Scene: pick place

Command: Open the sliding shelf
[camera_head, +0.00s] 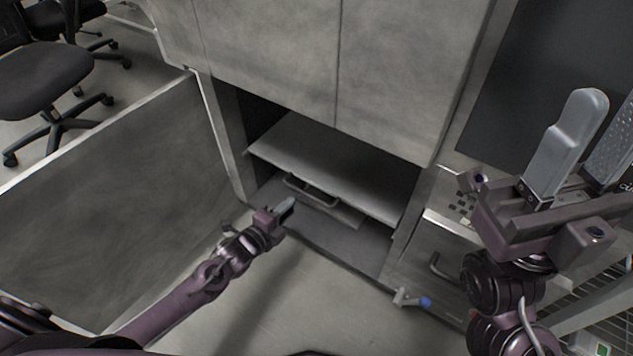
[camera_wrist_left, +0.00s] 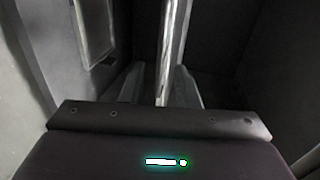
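The sliding shelf (camera_head: 335,160) is a flat grey metal panel inside the open bay of a metal cabinet. A bar handle (camera_head: 310,192) shows just below its front edge. My left gripper (camera_head: 287,206) is in front of the bay, below and left of the handle, apart from it. In the left wrist view its two fingers (camera_wrist_left: 160,88) are spread, with a bright narrow edge running up between them. I cannot tell whether that edge is the shelf's or whether the fingers touch it. My right gripper (camera_head: 599,130) is raised at the right, open and empty.
Closed cabinet panels (camera_head: 270,50) are above the bay. A large metal panel (camera_head: 120,170) stands at the left. At the right are a drawer unit with a handle (camera_head: 440,268) and a blue-tipped valve (camera_head: 412,299). Office chairs (camera_head: 45,75) stand far left. Bare floor (camera_head: 310,300) lies in front.

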